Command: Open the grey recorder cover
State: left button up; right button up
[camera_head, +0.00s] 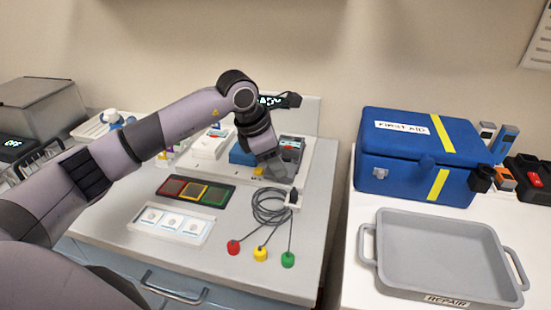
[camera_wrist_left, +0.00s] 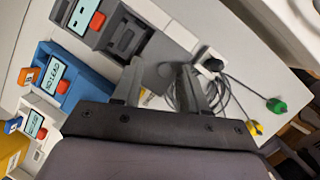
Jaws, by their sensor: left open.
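The grey recorder (camera_wrist_left: 118,38) is at the top of the left wrist view, with a small screen, an orange button and a dark slotted panel. In the head view, it (camera_head: 292,143) stands at the back of the bench, partly behind my left arm. I cannot tell which part is its cover or how it is set. My left gripper (camera_head: 274,172) points down just in front of the recorder. My right gripper is not in view.
A blue device (camera_wrist_left: 68,82) stands beside the recorder. Coiled grey leads (camera_head: 268,206) with red, yellow and green ends lie in front. Coloured frames (camera_head: 195,191) and a white tray (camera_head: 172,223) lie left. A blue first aid case (camera_head: 418,150) and grey tray (camera_head: 440,255) are right.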

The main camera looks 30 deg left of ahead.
pick_arm(q)
jog(key=v, duration=0.7)
jog(key=shift+b, duration=0.3)
jog(key=shift+r, duration=0.1)
dwell(0.3)
